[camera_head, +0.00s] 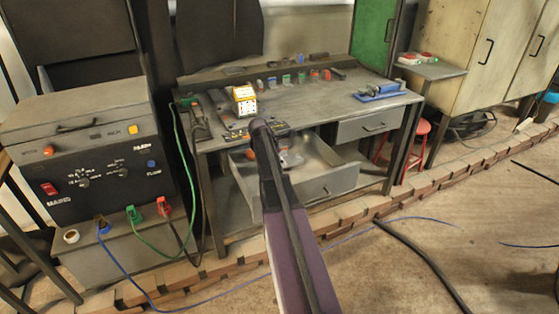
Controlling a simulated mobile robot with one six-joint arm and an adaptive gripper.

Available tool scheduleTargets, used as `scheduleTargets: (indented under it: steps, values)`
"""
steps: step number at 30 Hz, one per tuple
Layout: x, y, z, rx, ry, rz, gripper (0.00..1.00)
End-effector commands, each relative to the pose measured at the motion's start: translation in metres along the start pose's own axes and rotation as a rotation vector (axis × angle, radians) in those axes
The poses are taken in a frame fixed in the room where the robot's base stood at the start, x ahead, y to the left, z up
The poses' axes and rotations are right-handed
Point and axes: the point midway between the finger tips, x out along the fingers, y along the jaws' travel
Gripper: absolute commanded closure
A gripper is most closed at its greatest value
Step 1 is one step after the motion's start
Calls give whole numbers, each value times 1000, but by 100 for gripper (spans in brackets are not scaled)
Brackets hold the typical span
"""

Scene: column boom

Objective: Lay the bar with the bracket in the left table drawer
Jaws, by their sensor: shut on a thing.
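The left table drawer (335,183) is pulled out below the tabletop and open at the top. An orange piece and some pale small things show inside it at its left. My gripper (265,127) is at the far end of my purple arm, over the table's front edge above the drawer's left part. It is small and dark against the dark things behind it. It is shut on what seems to be the dark bar (236,132); the bracket cannot be told apart, and my arm hides part of the drawer.
A white and yellow block (244,98) stands on the table (330,105), with several small coloured things along its back. A blue tool (380,91) lies at the right. The right drawer (365,126) is shut. A control cabinet (85,160) with cables stands at the left.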

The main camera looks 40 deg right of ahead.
Motion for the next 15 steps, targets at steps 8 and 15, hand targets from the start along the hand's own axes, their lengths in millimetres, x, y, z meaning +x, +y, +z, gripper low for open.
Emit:
scheduleTargets:
  steps: [8, 15]
  values:
    - [14, -1, -7, 0, -1, 0, 80]
    - [20, -2, -10, 0, -1, 0, 80]
